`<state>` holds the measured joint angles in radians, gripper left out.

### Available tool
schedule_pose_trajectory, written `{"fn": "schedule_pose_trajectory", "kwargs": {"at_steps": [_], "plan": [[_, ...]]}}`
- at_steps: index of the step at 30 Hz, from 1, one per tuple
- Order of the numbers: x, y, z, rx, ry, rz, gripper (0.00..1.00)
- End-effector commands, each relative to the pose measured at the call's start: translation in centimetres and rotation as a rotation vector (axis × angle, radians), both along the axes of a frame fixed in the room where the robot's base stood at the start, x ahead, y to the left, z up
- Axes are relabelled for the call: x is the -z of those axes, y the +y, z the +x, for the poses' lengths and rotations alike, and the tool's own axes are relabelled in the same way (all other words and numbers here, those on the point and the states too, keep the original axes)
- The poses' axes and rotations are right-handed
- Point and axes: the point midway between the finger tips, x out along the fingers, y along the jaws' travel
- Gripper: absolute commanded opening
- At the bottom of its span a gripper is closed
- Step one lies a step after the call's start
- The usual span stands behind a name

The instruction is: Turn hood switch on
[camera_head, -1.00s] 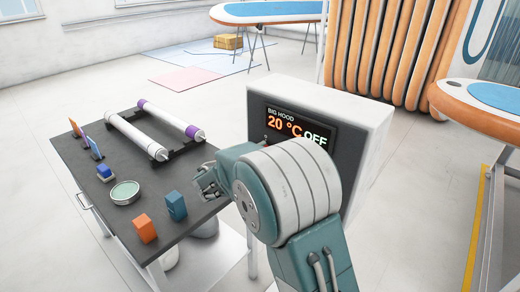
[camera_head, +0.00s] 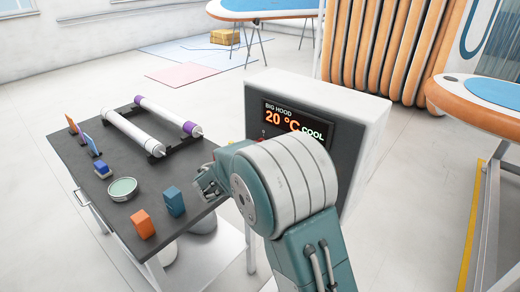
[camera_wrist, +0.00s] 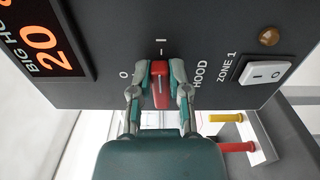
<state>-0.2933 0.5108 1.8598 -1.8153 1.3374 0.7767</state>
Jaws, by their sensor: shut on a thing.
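The hood control box (camera_head: 345,110) stands behind the table's right end, and its display (camera_head: 296,121) reads BIG HOOD, 20 °C, COOL. In the wrist view the red hood switch (camera_wrist: 160,86) sits on the dark panel between the marks O and I, beside the word HOOD. My gripper (camera_wrist: 160,92) has one finger on each side of the red switch and is shut on it. In the head view my arm hides the lower panel and the switch; part of my gripper (camera_head: 208,183) shows left of the arm.
A white ZONE 1 rocker switch (camera_wrist: 264,73) and an amber lamp (camera_wrist: 268,37) are close to the right of the hood switch. Yellow (camera_wrist: 226,118) and red (camera_wrist: 237,147) pegs show below. The dark table (camera_head: 90,165) holds rollers, blocks and a round dish (camera_head: 122,188).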

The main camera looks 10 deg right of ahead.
Motion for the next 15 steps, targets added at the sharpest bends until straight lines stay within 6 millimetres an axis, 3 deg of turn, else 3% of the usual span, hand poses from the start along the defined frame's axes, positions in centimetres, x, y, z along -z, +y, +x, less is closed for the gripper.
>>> {"fn": "schedule_pose_trajectory", "kwargs": {"at_steps": [15], "plan": [[0.22, -0.38, 0.06, 0.004, -0.057, 0.044, 0.0]]}}
